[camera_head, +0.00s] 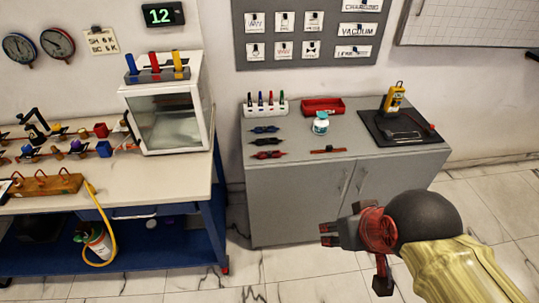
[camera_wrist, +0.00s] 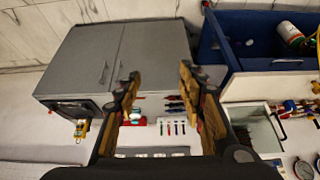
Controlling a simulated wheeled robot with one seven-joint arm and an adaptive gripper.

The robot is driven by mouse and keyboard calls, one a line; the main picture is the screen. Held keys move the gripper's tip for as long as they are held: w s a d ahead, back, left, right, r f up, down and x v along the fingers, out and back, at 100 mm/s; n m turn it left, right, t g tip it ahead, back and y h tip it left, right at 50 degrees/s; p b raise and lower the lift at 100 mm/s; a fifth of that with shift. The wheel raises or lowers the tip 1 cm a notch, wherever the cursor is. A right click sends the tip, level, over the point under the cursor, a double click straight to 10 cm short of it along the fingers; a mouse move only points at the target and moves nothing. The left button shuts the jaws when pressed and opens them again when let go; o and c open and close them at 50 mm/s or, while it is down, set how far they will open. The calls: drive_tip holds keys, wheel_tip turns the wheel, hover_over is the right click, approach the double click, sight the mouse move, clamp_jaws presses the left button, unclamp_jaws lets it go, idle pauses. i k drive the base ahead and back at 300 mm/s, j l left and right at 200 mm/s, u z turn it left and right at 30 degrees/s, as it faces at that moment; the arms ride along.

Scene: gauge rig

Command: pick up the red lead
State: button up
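Small leads lie in a column on the left of the grey cabinet top; the front one (camera_head: 267,155) looks red, those behind it are darker. A thin red item (camera_head: 328,150) lies to their right, too small to identify. A red tip (camera_head: 432,126) also shows on the black mat, so I cannot tell for sure which is the red lead. My gripper (camera_head: 322,234) is in front of the cabinet, apart from it and from all these items. In the wrist view my gripper (camera_wrist: 158,82) has its fingers wide apart with nothing between them.
A cluttered bench (camera_head: 150,185) stands left. Tiled floor is clear in front of the cabinet.

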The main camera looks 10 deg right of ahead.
sight(268, 154)
drive_tip(key=i+j, duration=0.15)
drive_tip(key=i, duration=0.2)
drive_tip(key=i+j, duration=0.15)
drive_tip(key=i, duration=0.25)
drive_tip(key=i+j, duration=0.15)
drive_tip(key=i, duration=0.2)
